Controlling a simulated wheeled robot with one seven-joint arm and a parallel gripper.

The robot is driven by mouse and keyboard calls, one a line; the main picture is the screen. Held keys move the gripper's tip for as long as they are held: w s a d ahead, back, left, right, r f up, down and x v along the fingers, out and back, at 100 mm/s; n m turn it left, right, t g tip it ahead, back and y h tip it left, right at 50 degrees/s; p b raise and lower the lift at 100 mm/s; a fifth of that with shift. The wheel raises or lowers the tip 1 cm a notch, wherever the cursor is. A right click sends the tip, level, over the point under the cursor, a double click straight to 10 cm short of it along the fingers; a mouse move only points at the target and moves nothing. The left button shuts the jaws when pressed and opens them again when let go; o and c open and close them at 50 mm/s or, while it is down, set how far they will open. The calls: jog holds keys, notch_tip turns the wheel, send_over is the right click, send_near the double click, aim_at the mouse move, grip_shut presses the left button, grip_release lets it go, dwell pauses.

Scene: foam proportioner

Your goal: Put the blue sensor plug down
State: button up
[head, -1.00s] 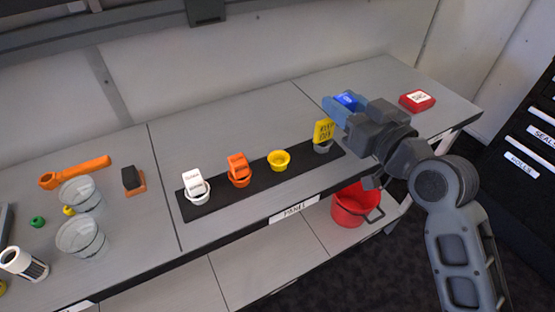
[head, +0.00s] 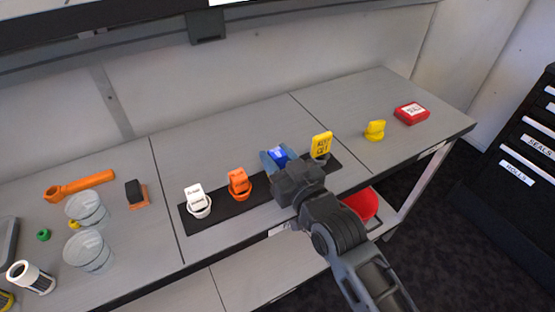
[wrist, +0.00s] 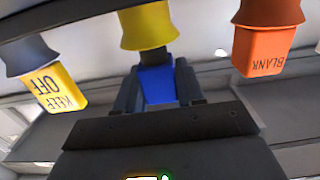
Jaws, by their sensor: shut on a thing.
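My gripper (head: 280,157) is shut on the blue sensor plug (head: 276,154), over the black strip (head: 235,208) between the orange and the "KEEP OFF" plugs. The wrist view is upside down; there the blue plug (wrist: 157,86) sits between the two fingers, with a dark end at the mouth of the yellow cup (wrist: 148,25). I cannot tell how far the dark end is inside the cup. The head view hides this cup behind my gripper.
A yellow "KEEP OFF" plug (head: 321,144) stands to the right, an orange "BLANK" plug (head: 239,182) and a white plug (head: 197,198) to the left. A loose yellow piece (head: 375,130) and a red box (head: 411,113) are further right. Bench behind the strip is clear.

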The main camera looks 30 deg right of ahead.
jog(key=shift+f, duration=0.65)
jog(key=o, duration=1.1)
jog(key=shift+f, duration=0.1)
jog(key=shift+c, duration=0.2)
jog(key=shift+f, duration=0.2)
jog(key=shift+s+d+r+b, duration=0.1)
jog(key=shift+s+b, duration=0.2)
jog(key=shift+s, duration=1)
jog(key=shift+s+a+r+b, duration=0.15)
jog(key=shift+s+b, duration=0.2)
jog(key=shift+s, duration=0.95)
jog(key=shift+s+d+r+b, duration=0.15)
jog(key=shift+s+b, duration=0.15)
jog(key=shift+s, duration=1)
jog(key=shift+s+f, duration=0.1)
